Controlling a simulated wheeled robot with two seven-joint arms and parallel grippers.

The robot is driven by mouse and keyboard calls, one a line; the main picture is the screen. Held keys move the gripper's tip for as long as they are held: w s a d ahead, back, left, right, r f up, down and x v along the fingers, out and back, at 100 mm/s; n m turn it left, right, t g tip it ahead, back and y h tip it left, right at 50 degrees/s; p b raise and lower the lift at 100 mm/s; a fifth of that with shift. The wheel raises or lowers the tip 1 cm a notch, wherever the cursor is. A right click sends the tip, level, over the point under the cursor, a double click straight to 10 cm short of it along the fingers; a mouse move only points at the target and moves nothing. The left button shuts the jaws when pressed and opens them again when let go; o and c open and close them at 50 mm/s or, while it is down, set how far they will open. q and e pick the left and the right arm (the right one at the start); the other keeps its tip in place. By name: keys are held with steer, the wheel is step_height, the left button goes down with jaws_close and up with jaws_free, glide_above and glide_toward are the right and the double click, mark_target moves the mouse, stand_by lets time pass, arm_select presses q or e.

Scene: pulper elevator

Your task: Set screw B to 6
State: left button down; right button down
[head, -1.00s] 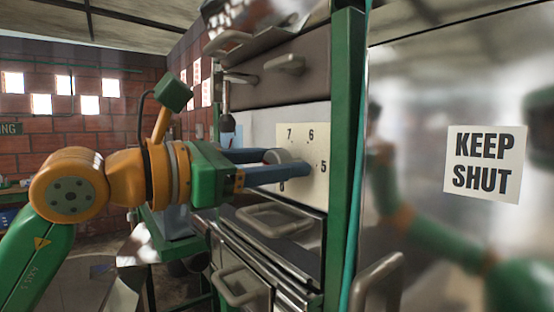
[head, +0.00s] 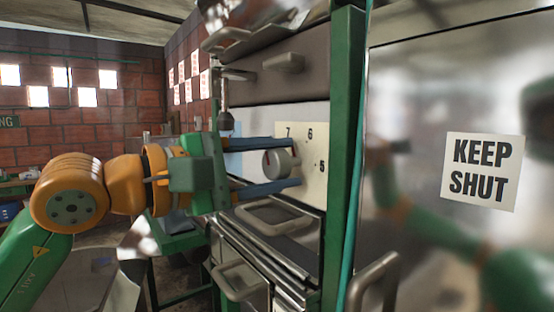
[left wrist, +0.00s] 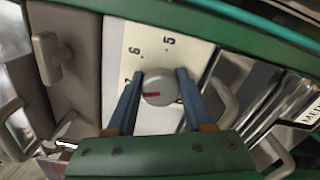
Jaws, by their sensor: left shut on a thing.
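Screw B appears to be the round grey knob (head: 279,164) on a pale number plate (head: 315,180) showing 7, 6 and 5. It also shows in the left wrist view (left wrist: 165,84), with a red mark pointing left in that picture, roughly toward the 7 and below the 6. My left gripper (head: 295,162) is shut on the knob, with one blue finger above it and one below in the head view. In the left wrist view its fingers (left wrist: 160,75) stand on either side of the knob. The finger hides part of the 7. My right gripper is out of view.
A shiny door (head: 430,90) with a KEEP SHUT sign (head: 483,170) stands at the right and reflects an arm. A green post (head: 342,150) is just right of the plate. Drawers with metal handles (head: 275,215) lie below, and a brown panel (head: 280,70) above.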

arm_select(q)
steer(key=m, duration=0.4)
steer(key=shift+m+p, duration=0.3)
steer(key=shift+f+m+p, duration=0.1)
steer(key=shift+m+p, duration=0.2)
steer(key=shift+m, duration=2.2)
steer(key=shift+c, duration=1.6)
jaws_free()
